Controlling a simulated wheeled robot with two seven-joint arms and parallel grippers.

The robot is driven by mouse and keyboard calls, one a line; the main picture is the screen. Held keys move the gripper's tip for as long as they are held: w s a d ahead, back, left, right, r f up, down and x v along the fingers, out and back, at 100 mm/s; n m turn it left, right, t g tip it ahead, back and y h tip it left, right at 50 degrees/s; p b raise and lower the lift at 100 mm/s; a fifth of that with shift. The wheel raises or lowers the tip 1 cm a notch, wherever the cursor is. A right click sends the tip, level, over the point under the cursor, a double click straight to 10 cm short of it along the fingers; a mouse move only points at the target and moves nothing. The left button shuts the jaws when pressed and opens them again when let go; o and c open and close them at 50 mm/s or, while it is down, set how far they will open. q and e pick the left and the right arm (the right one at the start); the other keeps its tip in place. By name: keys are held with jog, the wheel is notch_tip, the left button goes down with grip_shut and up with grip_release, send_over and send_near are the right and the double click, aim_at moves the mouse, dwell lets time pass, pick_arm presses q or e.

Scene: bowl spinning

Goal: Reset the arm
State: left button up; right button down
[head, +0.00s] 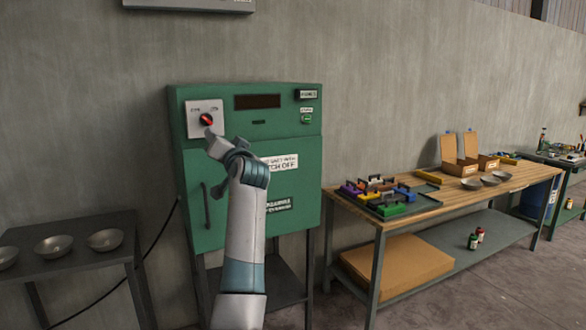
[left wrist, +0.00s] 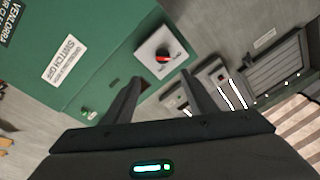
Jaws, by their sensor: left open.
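My left arm rises from the bottom of the head view, with my left gripper (head: 214,138) just below the red and black rotary knob (head: 206,119) on the green machine (head: 250,200). In the left wrist view, the two fingers of my left gripper (left wrist: 162,77) are spread apart with nothing between them. The knob (left wrist: 163,57) on its pale square plate lies beyond the fingertips, roughly midway between them. I cannot tell whether a finger touches the plate. My forearm hides part of the machine's door and labels. My right gripper is not in view.
A dark side table (head: 75,235) with several metal bowls stands at left. A wooden workbench (head: 455,195) at right bears a tray of colored blocks, boxes and bowls. A cardboard box (head: 397,268) sits on its lower shelf. A door handle (head: 208,205) projects left of my arm.

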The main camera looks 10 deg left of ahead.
pick_arm(q)
jog(key=w+d+f+m+h, duration=0.1)
jog(key=d+f+m+h, duration=0.15)
jog(key=f, duration=1.35)
jog(key=w+d+f+m+h, duration=0.1)
jog(key=d+f+h, duration=0.2)
jog(key=f, duration=1.3)
jog(key=s+d+f+g+h, duration=0.1)
jog(key=s+f, duration=0.4)
jog(key=f, duration=0.6)
jog(key=s+d+f+m+g+h, duration=0.15)
jog(key=s+f, duration=0.35)
jog(key=f, duration=0.7)
jog(key=s+d+f+g+h, duration=0.15)
jog(key=s+f, duration=0.35)
jog(key=f, duration=0.6)
jog(key=s+d+f+n+g+h, duration=0.1)
jog(key=s+f+g, duration=0.1)
jog(key=s+f, duration=1.45)
jog(key=s+d+f+g+h, duration=0.1)
jog(key=s+d+f+g, duration=0.15)
jog(key=s+f, duration=1.4)
jog(key=s+a+f+n+g, duration=0.1)
jog(key=s+g, duration=0.1)
jog(key=s, duration=1.9)
jog(key=shift+s+f+h, duration=0.2)
jog(key=shift+f+h, duration=0.05)
jog(key=shift+h, duration=0.1)
jog(key=shift+a, duration=0.1)
